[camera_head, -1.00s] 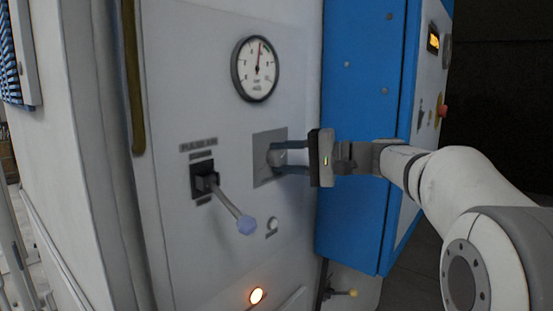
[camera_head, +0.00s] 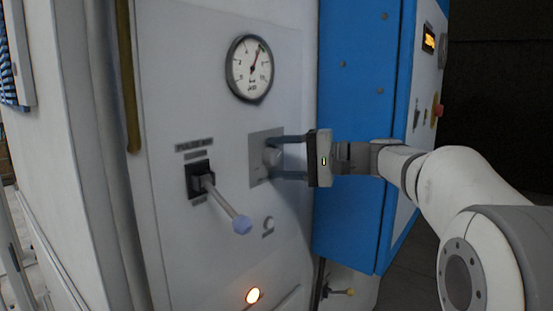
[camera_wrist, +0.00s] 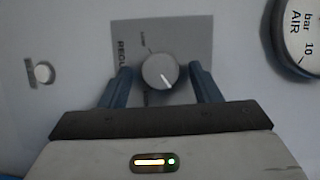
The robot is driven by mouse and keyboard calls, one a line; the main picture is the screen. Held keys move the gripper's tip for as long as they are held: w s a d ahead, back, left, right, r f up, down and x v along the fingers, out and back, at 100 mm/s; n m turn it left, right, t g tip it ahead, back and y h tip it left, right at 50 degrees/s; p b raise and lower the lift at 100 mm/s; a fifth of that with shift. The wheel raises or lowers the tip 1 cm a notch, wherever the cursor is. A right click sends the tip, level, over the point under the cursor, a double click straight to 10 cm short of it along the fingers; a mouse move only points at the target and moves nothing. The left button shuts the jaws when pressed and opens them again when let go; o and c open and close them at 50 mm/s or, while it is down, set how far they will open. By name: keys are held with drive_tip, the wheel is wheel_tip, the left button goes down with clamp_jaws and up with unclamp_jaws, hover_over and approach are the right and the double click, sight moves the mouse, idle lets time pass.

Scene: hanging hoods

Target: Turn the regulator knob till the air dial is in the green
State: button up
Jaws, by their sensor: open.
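The regulator knob (camera_wrist: 160,71), round and grey with a white pointer line, sits on a grey plate on the white panel. It also shows in the head view (camera_head: 271,157), partly behind my fingers. My gripper (camera_head: 280,157) is open, with one finger on each side of the knob. The wrist view shows a gap between each finger and the knob. The air dial (camera_head: 250,68) is above the plate. Its red needle points up and a little right, close to the small green band; I cannot tell whether it is inside it. The dial is cut off in the wrist view (camera_wrist: 302,38).
A white button (camera_head: 268,223) and a lit orange lamp (camera_head: 252,296) are below. A blue cabinet (camera_head: 352,110) stands right behind my wrist.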

drive_tip(key=v, duration=0.7)
drive_tip(key=shift+d+b, duration=0.35)
drive_tip(key=shift+b, duration=0.1)
drive_tip(key=shift+s, duration=0.1)
drive_tip(key=s+a+f+g+h, duration=0.2)
drive_tip(key=s+f+h, duration=0.65)
drive_tip(key=f, duration=0.75)
drive_tip(key=s+d+f+n+h, duration=0.1)
drive_tip(key=s+d+f+h, duration=0.3)
drive_tip(key=s+f, duration=0.3)
drive_tip(key=s+d+f+n+h+p, duration=0.1)
drive_tip(key=s+d+f+h, duration=0.3)
drive_tip(key=s+f, duration=0.4)
drive_tip(key=shift+s+d+n+p, duration=0.3)
drive_tip(key=shift+s+d+n, duration=0.1)
drive_tip(key=shift+s+n, duration=0.15)
